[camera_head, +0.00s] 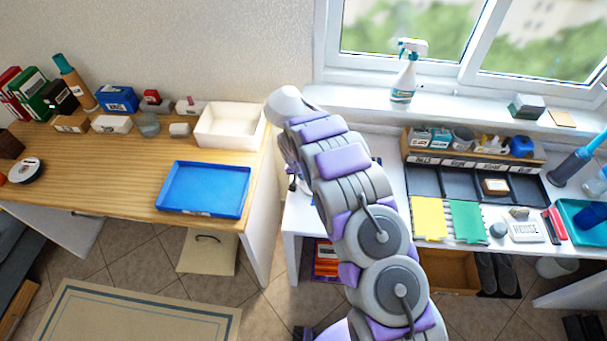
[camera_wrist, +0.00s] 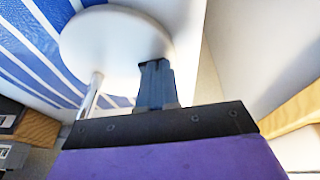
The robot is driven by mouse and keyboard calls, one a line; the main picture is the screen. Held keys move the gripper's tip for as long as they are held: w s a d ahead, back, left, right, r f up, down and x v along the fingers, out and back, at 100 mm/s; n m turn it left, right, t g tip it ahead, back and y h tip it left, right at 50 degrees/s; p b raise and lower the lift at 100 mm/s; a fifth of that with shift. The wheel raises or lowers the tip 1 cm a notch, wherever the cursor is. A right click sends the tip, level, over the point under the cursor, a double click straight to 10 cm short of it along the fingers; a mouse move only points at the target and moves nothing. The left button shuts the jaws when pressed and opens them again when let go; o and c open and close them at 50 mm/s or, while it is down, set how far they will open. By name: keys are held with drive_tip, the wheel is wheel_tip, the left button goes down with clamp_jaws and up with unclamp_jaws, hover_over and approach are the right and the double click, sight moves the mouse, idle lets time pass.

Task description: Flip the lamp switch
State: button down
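A lamp with a white rounded shade (camera_head: 288,104) stands at the left end of the white desk, beyond the end of my arm in the head view. In the wrist view a white round lamp part (camera_wrist: 112,45) fills the upper middle, with a thin pale rod (camera_wrist: 90,97) below its left side. My gripper (camera_wrist: 156,66) shows there with its dark fingers close together and nothing visible between them. The fingertips overlap the right part of the white round surface; I cannot tell whether they touch it. I cannot make out the switch.
Left is a wooden table with a blue tray (camera_head: 204,188) and a white bin (camera_head: 230,126). The white desk (camera_head: 395,186) to the right holds a dark organizer (camera_head: 470,182). A spray bottle (camera_head: 404,80) stands on the windowsill. Blue-and-white stripes (camera_wrist: 40,50) lie behind the lamp part.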

drive_tip(key=shift+s+d+f, duration=0.3)
drive_tip(key=shift+f, duration=0.05)
drive_tip(key=shift+d, duration=0.6)
drive_tip(key=shift+d+r, duration=0.1)
drive_tip(key=shift+d, duration=0.05)
drive_tip(key=shift+r, duration=0.1)
drive_tip(key=shift+r+p, duration=0.3)
drive_tip(key=v, duration=0.2)
drive_tip(key=shift+s+r+p, duration=0.1)
drive_tip(key=shift+r+p, duration=0.2)
drive_tip(key=shift+p, duration=0.1)
drive_tip(key=s+a, duration=0.1)
drive_tip(key=s, duration=0.2)
drive_tip(key=s+a, duration=0.1)
drive_tip(key=s, duration=0.3)
drive_tip(key=s+a+p, duration=0.1)
drive_tip(key=s, duration=0.2)
drive_tip(key=shift+s, duration=0.65)
